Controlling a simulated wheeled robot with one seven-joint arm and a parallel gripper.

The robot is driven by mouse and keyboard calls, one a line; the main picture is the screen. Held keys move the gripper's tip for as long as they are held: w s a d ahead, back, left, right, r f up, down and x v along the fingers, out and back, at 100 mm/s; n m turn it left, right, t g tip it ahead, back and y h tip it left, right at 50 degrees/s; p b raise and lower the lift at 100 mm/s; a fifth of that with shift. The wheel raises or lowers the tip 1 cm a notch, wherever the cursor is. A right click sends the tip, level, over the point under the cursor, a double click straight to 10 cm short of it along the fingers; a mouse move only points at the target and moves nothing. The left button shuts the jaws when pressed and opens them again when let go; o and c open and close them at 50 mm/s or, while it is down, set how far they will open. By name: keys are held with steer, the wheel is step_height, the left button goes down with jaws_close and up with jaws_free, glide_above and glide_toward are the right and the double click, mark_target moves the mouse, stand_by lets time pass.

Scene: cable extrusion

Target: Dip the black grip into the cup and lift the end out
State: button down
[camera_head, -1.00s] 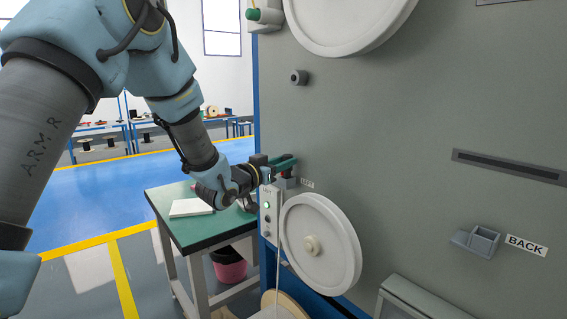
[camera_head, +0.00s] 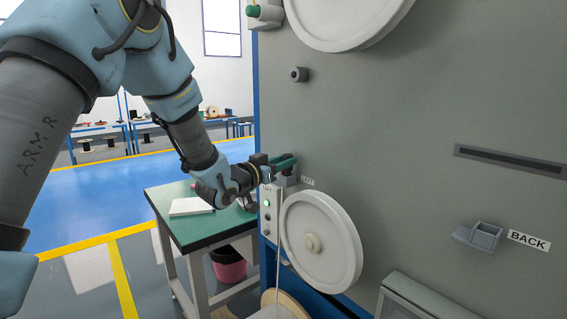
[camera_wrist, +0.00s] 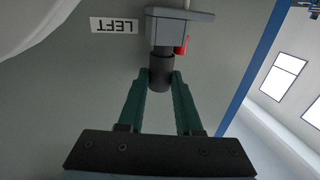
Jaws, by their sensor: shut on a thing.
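My gripper (camera_head: 284,163) has green fingers and is at the machine panel, above the "LEFT" label (camera_head: 308,182). In the wrist view my gripper (camera_wrist: 160,88) is shut on the black grip (camera_wrist: 160,74), a dark cylinder between the fingertips. The grip's far end meets a grey cup-like holder (camera_wrist: 196,16) beside the "LEFT" label. I cannot tell how deep the grip sits in it. A small red part (camera_wrist: 182,46) shows beside the grip. In the head view the grip is hidden by the gripper.
A white wheel (camera_head: 335,245) is on the panel (camera_head: 400,120) just below my gripper. A control box with a green light (camera_head: 267,203) is beside it. A second grey holder (camera_head: 479,237) is by the "BACK" label (camera_head: 529,240). A green-topped table (camera_head: 205,228) stands at left.

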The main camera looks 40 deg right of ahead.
stand_by(0.5)
steer(key=shift+r+p, duration=0.85)
steer(key=shift+r, duration=1.3)
